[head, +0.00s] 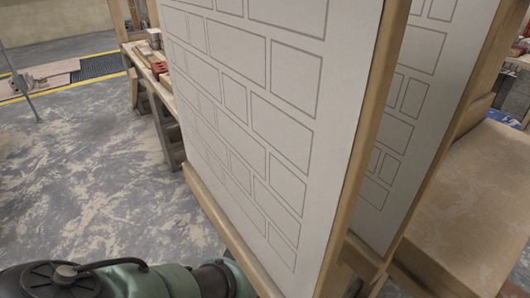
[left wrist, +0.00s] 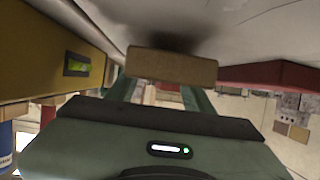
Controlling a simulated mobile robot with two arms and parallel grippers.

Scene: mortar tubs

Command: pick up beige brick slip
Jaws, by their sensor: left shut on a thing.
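The beige brick slip (left wrist: 172,66) shows in the left wrist view as a tan, flat, oblong piece across the tips of my left gripper (left wrist: 162,88). The gripper's green fingers are shut on it. A dark shadow lies on the pale surface just beyond the slip; I cannot tell whether they touch. In the head view my left arm comes in at the bottom left, and its gripper and the slip are out of sight. My right gripper is in neither view.
A white panel (head: 275,110) with outlined brick shapes stands in a wooden frame, with a second panel (head: 400,120) behind it at right. A wooden bench (head: 150,70) is at its far left. Open stained floor (head: 90,170) lies left. The wrist view shows a yellow level (left wrist: 60,50).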

